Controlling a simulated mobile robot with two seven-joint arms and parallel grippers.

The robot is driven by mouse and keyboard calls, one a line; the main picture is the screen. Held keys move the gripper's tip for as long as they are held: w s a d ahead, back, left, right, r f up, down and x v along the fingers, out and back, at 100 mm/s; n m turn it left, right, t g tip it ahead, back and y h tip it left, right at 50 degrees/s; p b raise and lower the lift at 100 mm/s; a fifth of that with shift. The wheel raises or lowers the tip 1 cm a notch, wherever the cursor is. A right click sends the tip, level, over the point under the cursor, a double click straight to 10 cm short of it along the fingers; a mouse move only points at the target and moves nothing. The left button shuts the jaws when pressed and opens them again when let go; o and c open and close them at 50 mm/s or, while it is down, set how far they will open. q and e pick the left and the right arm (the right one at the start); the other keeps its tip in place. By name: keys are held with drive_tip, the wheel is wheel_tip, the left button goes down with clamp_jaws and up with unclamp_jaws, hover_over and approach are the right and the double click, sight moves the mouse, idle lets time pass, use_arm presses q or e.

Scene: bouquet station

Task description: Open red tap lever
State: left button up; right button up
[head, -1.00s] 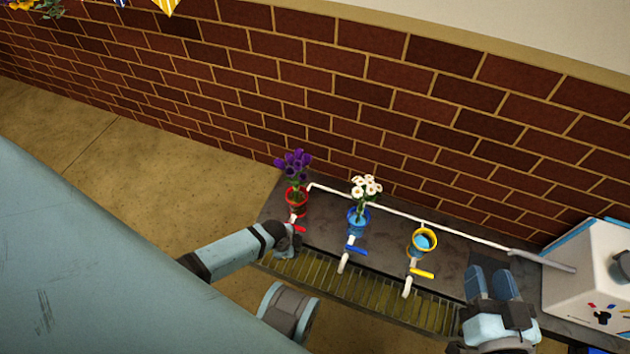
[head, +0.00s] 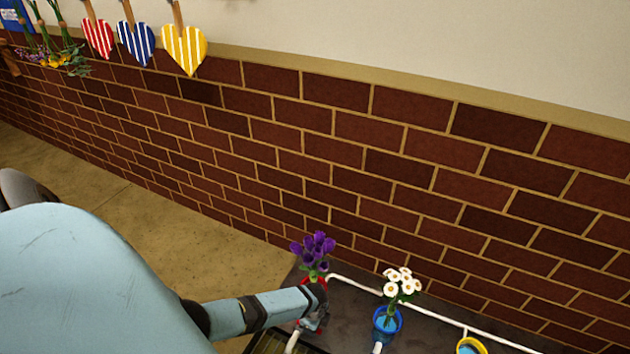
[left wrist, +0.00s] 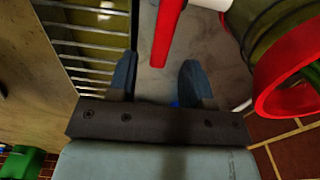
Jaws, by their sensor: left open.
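The red tap lever (left wrist: 167,32) shows in the left wrist view as a red bar, ahead of and between the two blue fingers of my left gripper (left wrist: 157,80). The gripper is open, and I cannot tell whether a finger touches the lever. In the head view my left gripper (head: 316,314) is at the red tap beside the red pot and hides most of the lever. The white tap spout (head: 292,342) shows just below it. The red pot (left wrist: 290,95) is close on the right in the wrist view. My right gripper is out of view.
Purple flowers (head: 314,250) stand in the red pot. A blue pot (head: 387,322) with white flowers and a yellow pot (head: 470,346) stand to the right. A white pipe (head: 440,321) runs behind them, near the brick wall (head: 400,165). A metal grate (left wrist: 90,45) lies left in the wrist view.

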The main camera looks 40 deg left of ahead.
use_arm(q)
drive_tip(key=shift+f+b, duration=0.55)
drive_tip(key=shift+f, duration=0.85)
clamp_jaws()
